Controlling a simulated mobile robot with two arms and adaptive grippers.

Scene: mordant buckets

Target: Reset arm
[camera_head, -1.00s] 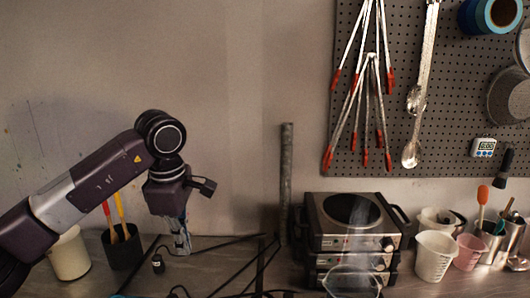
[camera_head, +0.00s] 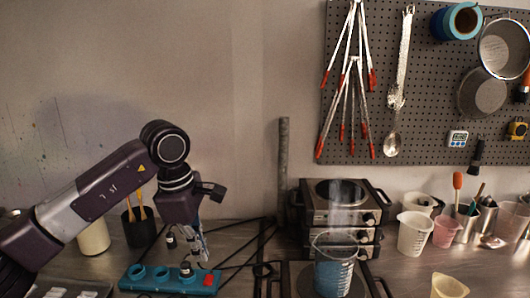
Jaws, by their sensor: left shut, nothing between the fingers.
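My left arm comes in from the left, and its gripper (camera_head: 204,257) points down, shut and empty. It hangs above or just behind a teal rack (camera_head: 150,279) with round holes; I cannot tell the exact gap. My right gripper is not in view.
A glass beaker of blue liquid (camera_head: 333,275) stands on a front hot plate. Stacked hot plates (camera_head: 341,206) stand behind it. White and pink cups (camera_head: 413,235) are at the right. Black cables cross the counter. Tools hang on a pegboard (camera_head: 425,130).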

